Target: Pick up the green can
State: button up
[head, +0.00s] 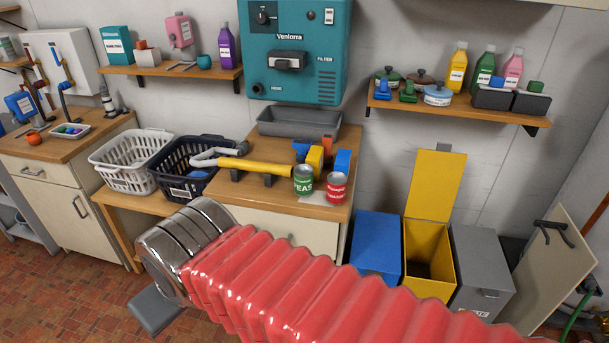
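The green can (303,180), labelled PEAS, stands upright on the wooden counter (275,207) near its front edge. It is just to the left of a red can (336,188) and at the right end of a yellow tube. My arm, with a red ribbed sleeve and a chrome cuff, crosses the foreground below the counter. A grey part of what seems to be my gripper (156,311) shows under the cuff at lower left, apart from the can. Its fingertips are hidden, so I cannot tell its opening.
The yellow tube (256,167) with a grey bent end lies left of the can. Blue, yellow and orange pieces (315,157) sit behind it. White (125,165) and dark (184,167) baskets stand left. Blue (377,243), yellow (427,258) and grey (480,268) bins stand right.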

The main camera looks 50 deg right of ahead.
aim_at(303, 173)
jog(key=z, duration=0.6)
jog(key=i, duration=0.9)
jog(key=z, duration=0.5)
